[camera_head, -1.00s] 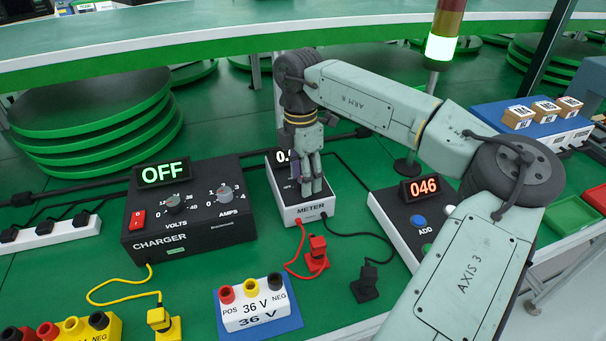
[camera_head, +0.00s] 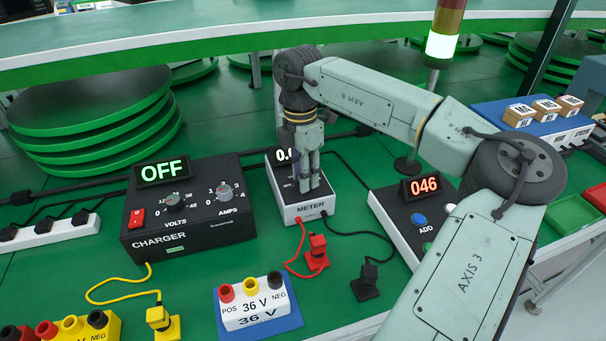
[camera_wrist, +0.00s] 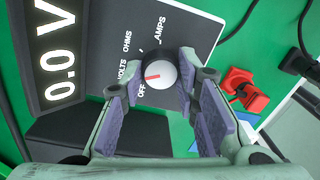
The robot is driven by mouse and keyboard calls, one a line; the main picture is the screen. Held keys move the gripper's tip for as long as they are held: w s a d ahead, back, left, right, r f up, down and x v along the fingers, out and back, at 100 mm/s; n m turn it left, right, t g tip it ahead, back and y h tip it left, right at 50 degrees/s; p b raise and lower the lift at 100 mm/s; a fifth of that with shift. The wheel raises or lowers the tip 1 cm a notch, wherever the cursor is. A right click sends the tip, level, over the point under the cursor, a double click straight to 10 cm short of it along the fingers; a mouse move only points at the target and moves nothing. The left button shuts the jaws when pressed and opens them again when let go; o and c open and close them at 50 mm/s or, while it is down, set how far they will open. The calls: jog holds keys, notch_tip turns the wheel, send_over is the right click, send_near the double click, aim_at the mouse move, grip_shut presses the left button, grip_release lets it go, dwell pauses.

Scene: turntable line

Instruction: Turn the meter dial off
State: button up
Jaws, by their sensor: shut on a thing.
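The meter (camera_head: 304,212) is a white box with a dark top face and a small display, standing at the middle of the green bench. In the wrist view its dial (camera_wrist: 160,73) is a round white-faced knob with a red pointer mark toward the left, near the VOLTS and OFF labels. The meter display (camera_wrist: 59,80) reads 0.0 V. My gripper (camera_head: 309,184) points down over the meter's top. In the wrist view its purple-padded fingers stand on both sides of the dial and are shut on it. In the head view my gripper hides the dial.
A charger (camera_head: 188,216) reading OFF stands left of the meter. A counter box (camera_head: 410,225) reading 046 stands to the right. A red plug (camera_head: 317,249), a black plug (camera_head: 367,282) and a 36 V terminal block (camera_head: 255,311) lie in front, with loose cables.

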jog(key=n+b, duration=0.2)
jog(key=n, duration=0.2)
jog(key=shift+f+n+b, duration=0.1)
jog(key=shift+n+b, duration=0.2)
jog(key=shift+b, duration=0.1)
jog(key=n+b, duration=0.1)
jog(key=n, duration=0.3)
jog(key=shift+s+n, duration=0.1)
jog(key=shift+n, duration=0.2)
jog(key=o, duration=1.2)
jog(key=shift+c, duration=0.2)
notch_tip(320, 180, up, 12)
jog(key=shift+a, duration=0.4)
jog(key=shift+r, duration=0.2)
